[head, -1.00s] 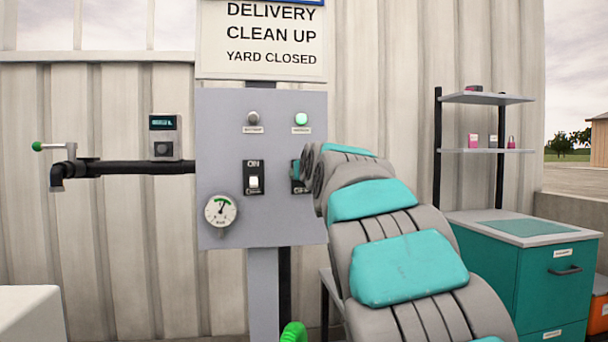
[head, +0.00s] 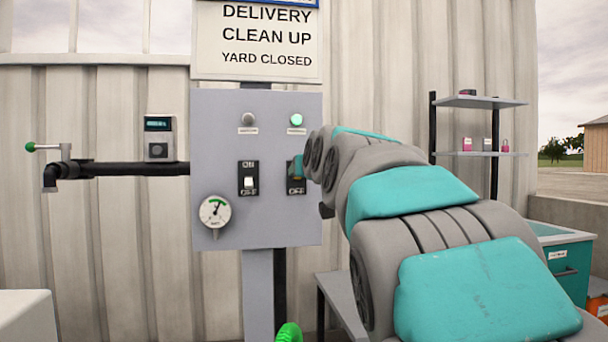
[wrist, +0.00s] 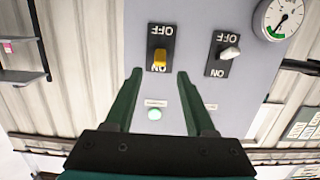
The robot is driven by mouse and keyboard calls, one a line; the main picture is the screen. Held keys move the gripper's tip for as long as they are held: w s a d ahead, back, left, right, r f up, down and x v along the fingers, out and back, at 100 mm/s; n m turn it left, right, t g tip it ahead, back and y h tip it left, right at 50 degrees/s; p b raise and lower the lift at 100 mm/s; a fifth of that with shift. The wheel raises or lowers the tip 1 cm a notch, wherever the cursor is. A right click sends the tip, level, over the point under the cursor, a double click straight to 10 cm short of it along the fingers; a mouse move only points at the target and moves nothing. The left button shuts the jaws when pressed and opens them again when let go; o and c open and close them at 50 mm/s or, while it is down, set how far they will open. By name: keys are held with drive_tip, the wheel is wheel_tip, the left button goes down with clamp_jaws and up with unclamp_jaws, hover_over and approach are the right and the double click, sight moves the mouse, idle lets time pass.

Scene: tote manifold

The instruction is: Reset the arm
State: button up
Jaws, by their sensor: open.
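My gripper (wrist: 160,74) is open and empty in the wrist view, which shows the panel upside down. I cannot tell whether the fingers touch the panel. In the head view my arm (head: 420,200) reaches from the lower right to the panel's right edge. It hides most of my gripper and part of that right-hand switch (head: 296,186).
A white-lever switch (head: 249,182), a gauge (head: 215,211) and two lamps share the panel; the right lamp (head: 296,120) glows pale green. A black pipe (head: 130,169) with a green-tipped handle is left. Shelves (head: 480,102) and a teal cabinet (head: 570,262) stand right.

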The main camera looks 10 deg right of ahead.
drive_tip(key=s+f+g, duration=0.3)
drive_tip(key=s+f, duration=0.3)
drive_tip(key=f, duration=0.4)
drive_tip(key=s+f+g, duration=0.3)
drive_tip(key=s+f, duration=0.3)
drive_tip(key=f, duration=0.4)
drive_tip(key=s+f+g, duration=0.3)
drive_tip(key=s+f, duration=0.2)
drive_tip(key=f, duration=0.6)
drive_tip(key=s+f+g, duration=0.3)
drive_tip(key=s+f, duration=0.3)
drive_tip(key=s, duration=0.4)
drive_tip(key=s+f+g, duration=0.3)
drive_tip(key=s+f, duration=0.3)
drive_tip(key=s, duration=0.4)
drive_tip(key=s+f+g, duration=0.3)
drive_tip(key=s+f, duration=0.3)
drive_tip(key=s, duration=0.4)
drive_tip(key=shift+s+f, duration=0.25)
